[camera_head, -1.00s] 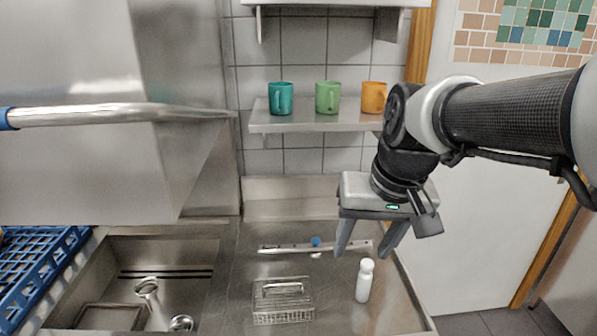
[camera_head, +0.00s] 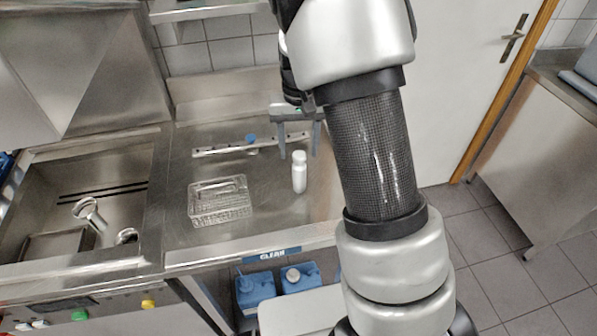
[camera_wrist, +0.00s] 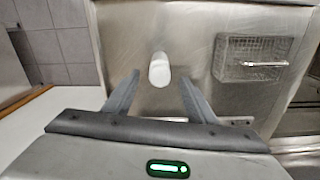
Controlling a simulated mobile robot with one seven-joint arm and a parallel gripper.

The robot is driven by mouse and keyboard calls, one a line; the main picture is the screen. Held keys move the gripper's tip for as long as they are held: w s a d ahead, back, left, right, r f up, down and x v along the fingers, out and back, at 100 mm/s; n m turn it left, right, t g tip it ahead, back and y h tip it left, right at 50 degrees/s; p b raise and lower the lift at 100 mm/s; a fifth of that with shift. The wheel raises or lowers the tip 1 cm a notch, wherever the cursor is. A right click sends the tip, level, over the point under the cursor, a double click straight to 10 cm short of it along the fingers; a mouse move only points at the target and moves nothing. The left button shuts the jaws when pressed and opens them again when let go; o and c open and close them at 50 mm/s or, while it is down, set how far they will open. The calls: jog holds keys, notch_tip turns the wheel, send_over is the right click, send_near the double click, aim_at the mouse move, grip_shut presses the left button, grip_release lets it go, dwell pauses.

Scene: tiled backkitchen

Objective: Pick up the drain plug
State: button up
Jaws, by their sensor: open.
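I cannot tell for sure which thing is the drain plug. A shiny metal piece with a flared top (camera_head: 90,213) stands tilted in the sink basin at the left in the head view, with a small round metal piece (camera_head: 127,237) beside it. A small blue knob (camera_head: 252,138) shows at the slotted strip at the back of the counter. My gripper (camera_head: 299,154) is open and empty above the counter, close to a white bottle (camera_head: 300,172). In the wrist view the bottle (camera_wrist: 158,68) shows between the open fingers (camera_wrist: 160,80).
A wire basket (camera_head: 220,216) sits on the steel counter left of the bottle; it also shows in the wrist view (camera_wrist: 235,70). The slotted strip (camera_head: 215,150) lies behind it. Blue canisters (camera_head: 256,289) stand below the counter.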

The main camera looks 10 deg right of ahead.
aim_at(299, 172)
jog(key=f, duration=0.9)
jog(key=shift+s+f+p, duration=0.1)
jog(key=shift+s+p, duration=0.1)
jog(key=shift+p, duration=0.2)
jog(key=c, duration=1.1)
jog(key=shift+c, duration=0.2)
